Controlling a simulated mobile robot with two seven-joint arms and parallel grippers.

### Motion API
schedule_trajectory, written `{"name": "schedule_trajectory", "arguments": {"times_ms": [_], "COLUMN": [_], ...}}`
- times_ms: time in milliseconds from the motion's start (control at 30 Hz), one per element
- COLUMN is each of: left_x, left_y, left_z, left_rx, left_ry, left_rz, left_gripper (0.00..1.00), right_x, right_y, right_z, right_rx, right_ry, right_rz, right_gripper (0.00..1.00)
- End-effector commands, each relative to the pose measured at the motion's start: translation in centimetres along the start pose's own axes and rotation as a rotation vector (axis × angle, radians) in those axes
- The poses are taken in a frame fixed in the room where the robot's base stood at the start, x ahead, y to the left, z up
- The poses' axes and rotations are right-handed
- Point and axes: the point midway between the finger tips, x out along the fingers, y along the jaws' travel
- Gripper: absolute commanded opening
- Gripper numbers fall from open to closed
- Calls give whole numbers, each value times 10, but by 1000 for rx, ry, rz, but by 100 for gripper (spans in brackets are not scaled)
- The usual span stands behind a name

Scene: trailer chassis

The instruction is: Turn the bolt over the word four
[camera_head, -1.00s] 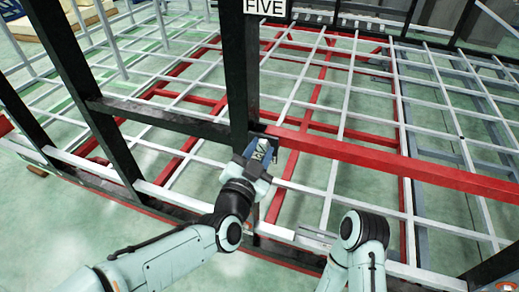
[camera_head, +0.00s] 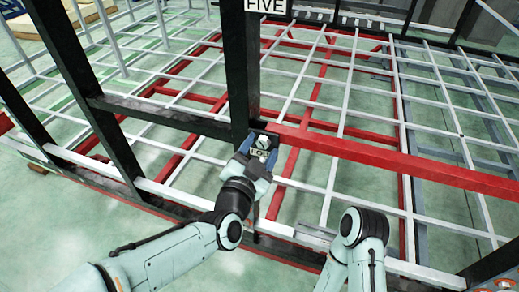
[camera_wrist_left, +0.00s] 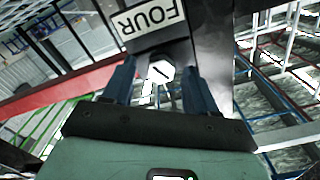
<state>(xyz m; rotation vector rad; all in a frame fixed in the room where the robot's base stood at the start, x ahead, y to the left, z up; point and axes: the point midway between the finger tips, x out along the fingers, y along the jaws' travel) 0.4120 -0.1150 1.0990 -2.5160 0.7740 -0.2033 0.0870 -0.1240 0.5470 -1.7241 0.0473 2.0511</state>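The bolt (camera_wrist_left: 160,70) has a pale hexagonal head with a dark slot. It sits on a black post beside a white label reading FOUR (camera_wrist_left: 150,17), which appears upside down in the left wrist view. My left gripper (camera_wrist_left: 160,82) is open, with one blue finger on each side of the bolt head and a gap visible on both sides. In the head view, my left gripper (camera_head: 259,147) is at the post, and part of the label (camera_head: 260,153) shows between its fingers. My right arm shows at lower right, but its gripper is not visible.
A tall black post (camera_head: 240,70) with a FIVE sign (camera_head: 265,6) rises behind the left gripper. A red beam (camera_head: 390,158) runs right from the post. A white and red bar grid (camera_head: 345,110) spreads behind. Green floor shows between the bars.

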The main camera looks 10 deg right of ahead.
Motion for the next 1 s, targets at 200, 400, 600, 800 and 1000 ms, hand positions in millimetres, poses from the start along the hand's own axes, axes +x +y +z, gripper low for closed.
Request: {"name": "schedule_trajectory", "arguments": {"times_ms": [200,400,600,800,1000], "left_x": [-9,-47,-93,-124,-135], "left_y": [-1,-1,-1,-1,0], "left_z": [-1,-1,-1,0,0], "left_rx": [-1,1,0,0,1], "left_ry": [2,3,3,1,0], "left_rz": [-3,-3,-3,-2,0], "left_gripper": [57,57,57,57,57], "right_x": [2,7,11,12,12], "right_y": [1,3,4,4,4], "right_z": [0,0,0,0,0], "right_rx": [0,1,1,1,1], "right_ry": [0,-2,-3,-2,-1], "right_rz": [0,1,1,1,1], "right_gripper": [67,67,67,67,67]}}
